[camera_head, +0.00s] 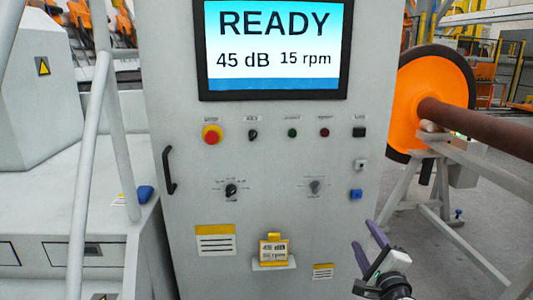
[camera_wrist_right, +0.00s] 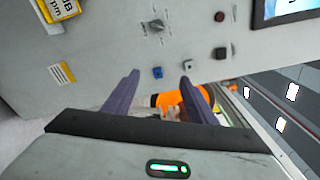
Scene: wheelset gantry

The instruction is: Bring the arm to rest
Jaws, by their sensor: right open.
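My right gripper (camera_head: 370,248) is at the lower right of the head view, in front of the right edge of the grey control cabinet (camera_head: 265,190). Its two purple fingers are spread apart with nothing between them. In the right wrist view the gripper (camera_wrist_right: 160,85) also shows open and empty, its fingers pointing toward the cabinet face, where a blue button (camera_wrist_right: 157,72) shows near them. The fingers appear apart from the cabinet. My left gripper is in neither view.
The cabinet screen (camera_head: 272,45) reads READY, 45 dB, 15 rpm. A door handle (camera_head: 168,170) sticks out at left. An orange wheel (camera_head: 420,100) on a stand is at right.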

